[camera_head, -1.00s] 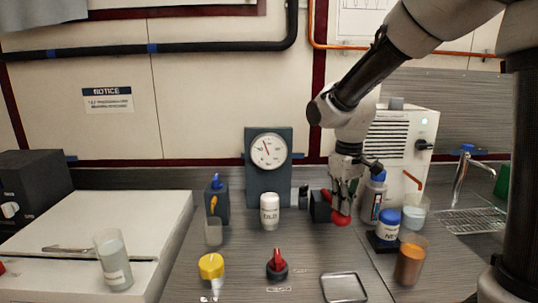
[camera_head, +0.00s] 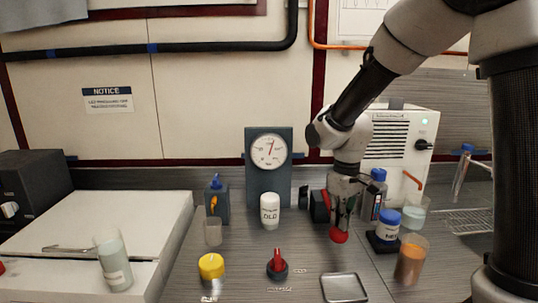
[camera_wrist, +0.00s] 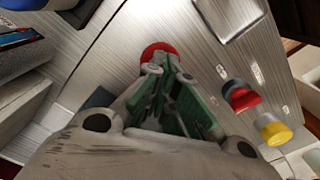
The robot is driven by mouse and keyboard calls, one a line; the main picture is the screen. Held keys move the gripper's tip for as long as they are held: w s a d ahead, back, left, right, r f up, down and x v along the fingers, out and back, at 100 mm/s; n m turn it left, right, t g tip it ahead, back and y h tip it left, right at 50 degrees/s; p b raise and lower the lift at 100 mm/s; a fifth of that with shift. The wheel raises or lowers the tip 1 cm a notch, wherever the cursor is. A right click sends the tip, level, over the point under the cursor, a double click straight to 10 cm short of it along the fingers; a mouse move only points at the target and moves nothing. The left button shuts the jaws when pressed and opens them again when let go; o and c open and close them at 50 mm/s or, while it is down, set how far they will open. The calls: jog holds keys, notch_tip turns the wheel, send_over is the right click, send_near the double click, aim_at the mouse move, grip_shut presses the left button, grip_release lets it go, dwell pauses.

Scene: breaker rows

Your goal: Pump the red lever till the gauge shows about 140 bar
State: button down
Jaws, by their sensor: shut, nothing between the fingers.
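The gauge (camera_head: 268,151) is a round white dial on a dark upright panel. Its red needle points up and slightly right; the numbers are too small to read. The lever's red end (camera_head: 339,236) is low in front of a dark block (camera_head: 319,206), right of the gauge. My gripper (camera_head: 341,226) is shut and empty, pointing down right over the red end, seemingly touching its top. In the wrist view the red end (camera_wrist: 158,49) shows just beyond my gripper's fingertips (camera_wrist: 160,68), which partly cover it. The lever's arm is mostly hidden.
A red rotary knob (camera_head: 277,266) and yellow knob (camera_head: 211,266) stand at the front. A white bottle (camera_head: 269,212) is left of the lever. A blue-lidded jar (camera_head: 387,226) and orange-filled beaker (camera_head: 411,260) stand close right. A metal tray (camera_head: 343,288) lies in front.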

notch_tip(320, 180, up, 8)
jog(key=shift+r, duration=0.25)
dwell(0.6)
dwell(0.8)
jog(key=shift+f, duration=3.6)
notch_tip(320, 180, up, 7)
jog(key=shift+r, duration=0.15)
notch_tip(320, 180, up, 5)
jog(key=shift+f, duration=0.1)
